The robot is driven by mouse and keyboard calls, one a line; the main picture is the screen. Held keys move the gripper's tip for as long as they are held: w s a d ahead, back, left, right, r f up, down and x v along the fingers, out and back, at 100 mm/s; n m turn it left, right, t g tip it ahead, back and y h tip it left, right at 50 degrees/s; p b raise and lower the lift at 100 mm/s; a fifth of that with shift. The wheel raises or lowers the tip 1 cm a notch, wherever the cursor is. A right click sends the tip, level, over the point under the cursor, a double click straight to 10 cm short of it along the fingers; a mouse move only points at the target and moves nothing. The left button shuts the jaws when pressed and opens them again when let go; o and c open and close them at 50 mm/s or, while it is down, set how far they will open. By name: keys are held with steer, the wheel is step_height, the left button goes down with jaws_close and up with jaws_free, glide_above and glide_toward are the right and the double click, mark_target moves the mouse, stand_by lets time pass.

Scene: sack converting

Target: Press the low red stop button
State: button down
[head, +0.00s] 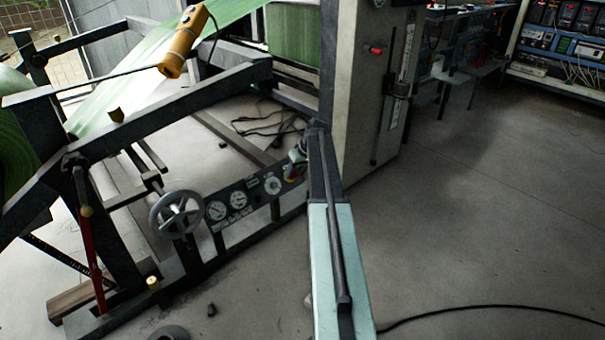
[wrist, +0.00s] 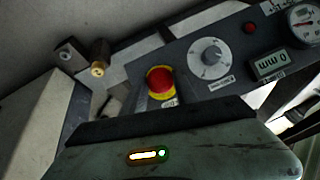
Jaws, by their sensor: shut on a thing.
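The low red stop button (wrist: 160,82) has a yellow ring and sits on a dark control panel (wrist: 185,60). In the wrist view it is left of a grey dial, just beyond the dark front edge of my gripper (wrist: 165,125). My gripper (head: 298,155) is small there, close by the button; contact cannot be told. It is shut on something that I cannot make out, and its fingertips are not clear.
A handwheel (head: 176,214) and several gauges line the low frame to the left. A tall grey cabinet (head: 352,90) stands just right of the panel. A yellow pendant (head: 183,42) hangs at upper left. Open floor (head: 470,220) lies to the right, with a black cable (head: 480,309).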

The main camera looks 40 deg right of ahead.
steer(key=c, duration=0.9)
jaws_free()
steer(key=shift+w+f, duration=0.1)
steer(key=shift+w, duration=0.05)
steer(key=shift+c, duration=0.2)
steer(key=p+v, duration=0.7)
steer(key=v, duration=0.1)
